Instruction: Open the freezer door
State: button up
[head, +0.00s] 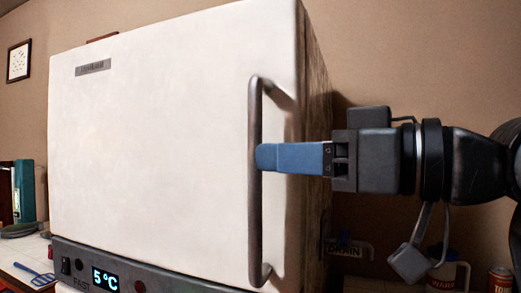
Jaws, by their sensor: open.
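The freezer (322,110) is a white box with a closed door (160,150) facing me. A long vertical metal handle (255,215) is on the door's right side. My gripper (264,157) reaches in from the right, level with the handle's upper middle. Its blue finger lies across the front of the handle bar and hides a short piece of it. The second finger is hidden behind the first. The jaws are open; I cannot tell whether they straddle the bar or touch it.
A control panel with a 5°C display (105,279) sits below the door. A blue slotted spatula (36,273) and a teal object (24,190) are at the left. Mugs (448,275) and a can (500,281) stand at the lower right. A wall is behind.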

jog(key=shift+p+x, duration=0.4)
jog(key=shift+x, duration=2)
grip_shut()
